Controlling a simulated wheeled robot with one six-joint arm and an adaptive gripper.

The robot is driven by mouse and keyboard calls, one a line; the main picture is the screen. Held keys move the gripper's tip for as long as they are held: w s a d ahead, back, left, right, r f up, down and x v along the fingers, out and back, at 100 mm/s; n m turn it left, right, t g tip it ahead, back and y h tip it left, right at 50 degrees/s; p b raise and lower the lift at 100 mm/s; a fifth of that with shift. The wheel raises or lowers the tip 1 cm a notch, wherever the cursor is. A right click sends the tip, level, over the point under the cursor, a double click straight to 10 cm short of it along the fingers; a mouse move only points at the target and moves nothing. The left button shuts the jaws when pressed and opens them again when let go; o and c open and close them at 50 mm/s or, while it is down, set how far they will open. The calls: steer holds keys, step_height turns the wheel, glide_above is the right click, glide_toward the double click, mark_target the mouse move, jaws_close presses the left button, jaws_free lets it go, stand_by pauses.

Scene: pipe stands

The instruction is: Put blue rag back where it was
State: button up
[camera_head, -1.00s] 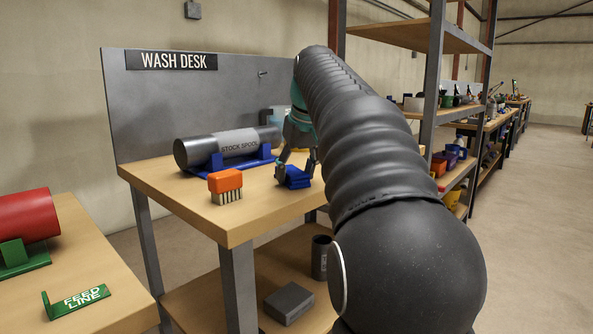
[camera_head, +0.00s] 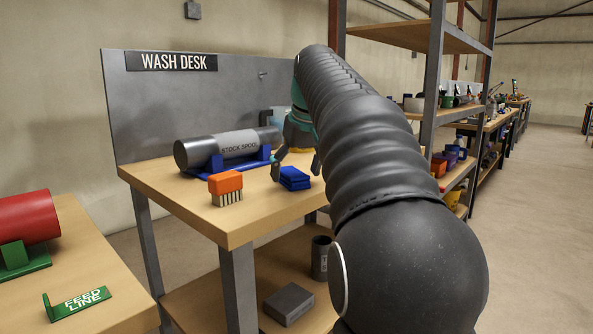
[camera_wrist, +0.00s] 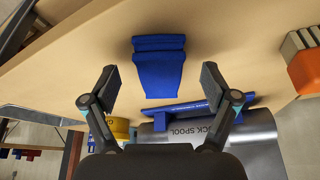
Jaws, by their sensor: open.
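The blue rag (camera_head: 294,178) lies folded on the wash desk top (camera_head: 262,205), to the right of the orange brush. It also shows in the wrist view (camera_wrist: 158,66), ahead of and between my fingers. My gripper (camera_head: 296,166) is open, with a finger on either side of the rag's line and nothing between the tips. In the wrist view my gripper (camera_wrist: 158,88) is spread wide, and the rag appears apart from both fingertips. My arm hides part of the desk's right side in the head view.
A grey stock spool (camera_head: 230,147) rests on a blue cradle (camera_head: 215,167) behind the rag. An orange brush (camera_head: 225,186) stands at the front left. A yellow object (camera_wrist: 120,127) shows near the left finger. Bare desk surrounds the rag's front.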

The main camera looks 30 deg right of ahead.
steer(key=shift+p+v, duration=2.45)
steer(key=shift+v, duration=0.85)
